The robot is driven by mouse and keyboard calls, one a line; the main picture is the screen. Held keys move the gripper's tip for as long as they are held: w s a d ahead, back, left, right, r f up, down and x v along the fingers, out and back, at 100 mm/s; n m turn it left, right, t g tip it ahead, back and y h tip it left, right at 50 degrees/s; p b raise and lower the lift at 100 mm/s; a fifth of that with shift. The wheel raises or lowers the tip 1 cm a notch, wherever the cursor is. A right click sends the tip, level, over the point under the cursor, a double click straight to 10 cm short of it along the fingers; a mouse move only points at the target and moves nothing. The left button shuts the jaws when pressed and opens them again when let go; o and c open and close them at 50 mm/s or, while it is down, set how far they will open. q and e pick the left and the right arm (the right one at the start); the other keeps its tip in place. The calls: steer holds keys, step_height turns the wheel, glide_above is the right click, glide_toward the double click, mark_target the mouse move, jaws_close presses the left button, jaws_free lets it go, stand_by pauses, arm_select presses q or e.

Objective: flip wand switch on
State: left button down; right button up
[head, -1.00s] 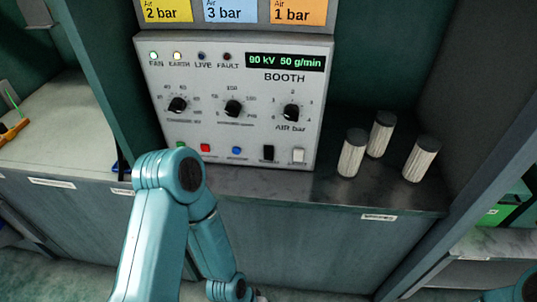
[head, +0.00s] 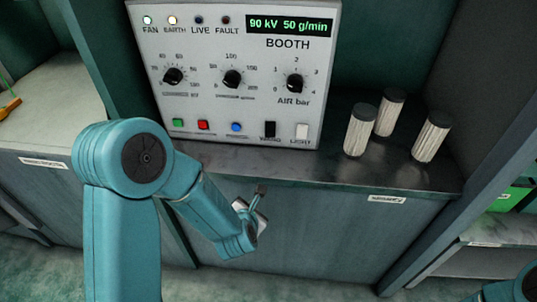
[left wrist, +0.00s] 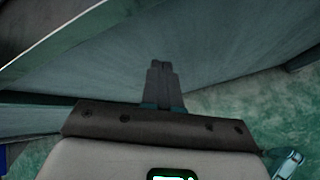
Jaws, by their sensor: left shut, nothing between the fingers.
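The wand switch (head: 269,129) is a small black rocker at the lower right of the grey booth panel (head: 205,105). The lettering under it is small, and I cannot tell which way the rocker is tipped. A white light switch (head: 302,131) sits just right of it. My left gripper (head: 261,188) is below the wand switch, in front of the counter's front edge and apart from the panel. Its fingers are together and empty in the left wrist view (left wrist: 159,66), where the panel does not show. My right gripper is out of view.
Green, red and blue buttons (head: 203,125) sit left of the wand switch, with three knobs (head: 232,79) above. Three white pleated cylinders (head: 429,136) with dark caps stand on the counter (head: 345,172) to the right. The counter strip before the panel is clear.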

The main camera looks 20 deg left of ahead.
mark_target(270, 135)
arm_select(q)
steer(key=w+r+n+t+b, duration=0.1)
steer(key=r+n, duration=0.1)
steer(key=r+n+t+y+b, duration=0.1)
steer(key=r+n+b, duration=0.1)
steer(key=w+a+r+n+t+y+b, duration=0.1)
steer(key=r+b, duration=0.1)
steer(key=shift+w+r+n, duration=0.15)
steer(key=shift+w+n, duration=0.2)
steer(key=shift+n, duration=0.05)
steer(key=s+d+r+t+b, duration=0.1)
steer(key=d+r+t+b, duration=0.2)
steer(key=r+b, duration=0.3)
steer(key=shift+d+r+n, duration=0.25)
steer(key=shift+r+n, duration=0.15)
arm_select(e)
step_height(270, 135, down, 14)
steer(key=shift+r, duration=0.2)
arm_select(q)
steer(key=shift+s, duration=0.1)
steer(key=x, duration=1.4)
steer(key=shift+d+f+p, duration=0.1)
steer(key=shift+d+p, duration=0.05)
steer(key=shift+p, duration=0.2)
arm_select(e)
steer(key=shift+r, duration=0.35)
